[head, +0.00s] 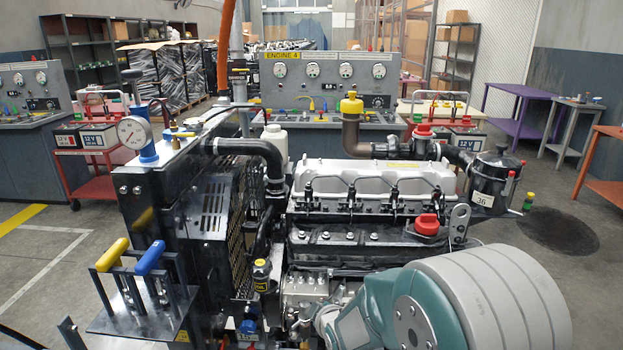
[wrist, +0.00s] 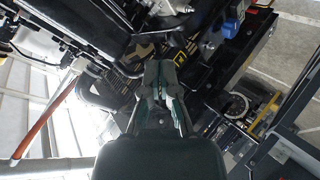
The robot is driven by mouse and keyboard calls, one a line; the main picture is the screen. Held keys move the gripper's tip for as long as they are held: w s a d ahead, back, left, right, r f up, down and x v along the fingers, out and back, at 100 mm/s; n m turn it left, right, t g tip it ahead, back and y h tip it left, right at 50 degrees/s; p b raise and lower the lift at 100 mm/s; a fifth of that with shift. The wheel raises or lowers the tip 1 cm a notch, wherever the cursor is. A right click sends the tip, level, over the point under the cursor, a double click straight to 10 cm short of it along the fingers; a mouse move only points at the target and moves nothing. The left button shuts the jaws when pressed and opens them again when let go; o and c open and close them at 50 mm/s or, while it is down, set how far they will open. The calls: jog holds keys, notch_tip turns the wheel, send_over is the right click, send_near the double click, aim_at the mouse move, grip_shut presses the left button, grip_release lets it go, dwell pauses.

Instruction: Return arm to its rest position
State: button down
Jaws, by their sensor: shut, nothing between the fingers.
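My arm, with a large grey rounded joint and a teal link, fills the lower right of the head view, in front of the engine (head: 375,185). My gripper (wrist: 166,76) shows in the middle of the wrist view, with its fingers together and nothing visible between them. Dark engine parts lie beyond the fingertips; I cannot tell how far off they are. In the head view the gripper cannot be made out.
A stand with a yellow and a blue lever (head: 132,258) is at the front left. A pressure gauge (head: 133,132) sits above the radiator side. A control panel (head: 328,75) stands behind the engine. A purple table (head: 520,92) is at the right, with open floor before it.

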jog(key=s+d+r+m+g+h, duration=0.2)
jog(key=s+d+r+m, duration=0.35)
jog(key=s+r, duration=0.3)
jog(key=s+d+r+m+g+h, duration=0.15)
jog(key=s+d+r+m, duration=0.25)
jog(key=s+d+r, duration=0.45)
jog(key=s+m+g, duration=0.2)
jog(key=s+m, duration=0.2)
jog(key=s, duration=0.7)
jog(key=shift+s+f, duration=0.25)
jog(key=shift+s, duration=0.15)
jog(key=c, duration=1.3)
grip_release()
jog(key=shift+c, duration=0.2)
